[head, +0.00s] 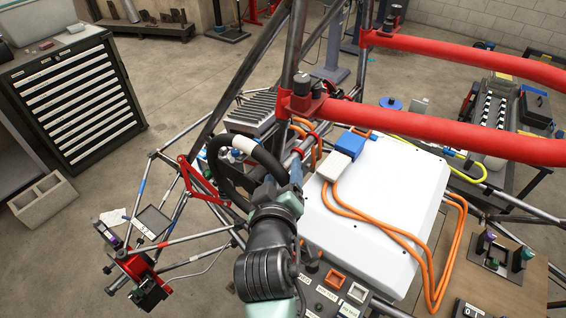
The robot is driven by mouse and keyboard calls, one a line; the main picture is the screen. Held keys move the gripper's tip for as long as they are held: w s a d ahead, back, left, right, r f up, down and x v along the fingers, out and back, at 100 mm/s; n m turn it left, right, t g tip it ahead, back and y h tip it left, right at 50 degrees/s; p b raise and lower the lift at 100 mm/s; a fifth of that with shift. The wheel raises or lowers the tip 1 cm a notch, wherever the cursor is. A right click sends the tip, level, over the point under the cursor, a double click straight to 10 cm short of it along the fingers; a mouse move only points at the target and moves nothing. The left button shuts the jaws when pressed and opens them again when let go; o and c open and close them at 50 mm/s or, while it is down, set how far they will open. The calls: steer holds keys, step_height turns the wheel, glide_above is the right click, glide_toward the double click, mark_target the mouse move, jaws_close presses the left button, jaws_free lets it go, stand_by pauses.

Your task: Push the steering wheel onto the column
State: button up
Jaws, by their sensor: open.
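The steering wheel (222,178) is a black ring with a white band on its upper rim. It stands tilted inside the tube chassis, left of the white box. My gripper (273,185) is at the right side of the wheel, close to its rim. It is open, but the fingers are small and partly hidden by my wrist, so I cannot tell whether they touch the rim. The column is not clearly visible behind the wheel and my arm, and I cannot tell how the wheel sits on it.
A white box (382,210) with orange cables lies right of my arm. Red padded bars (440,132) cross the upper right. Dark chassis tubes (236,92) rise behind the wheel. A labelled switch panel (330,296) is at the bottom. A drawer cabinet (75,95) stands far left.

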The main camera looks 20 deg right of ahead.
steer(key=shift+x, duration=1.35)
jaws_close()
steer(key=shift+r+p, duration=0.15)
steer(key=shift+p, duration=0.2)
stand_by(0.3)
step_height(320, 180, up, 3)
steer(key=shift+f+p, duration=0.15)
steer(key=shift+p, duration=0.9)
steer(key=shift+a, duration=0.1)
steer(key=s+a, duration=0.4)
steer(key=a, duration=0.3)
steer(key=shift+s, duration=0.35)
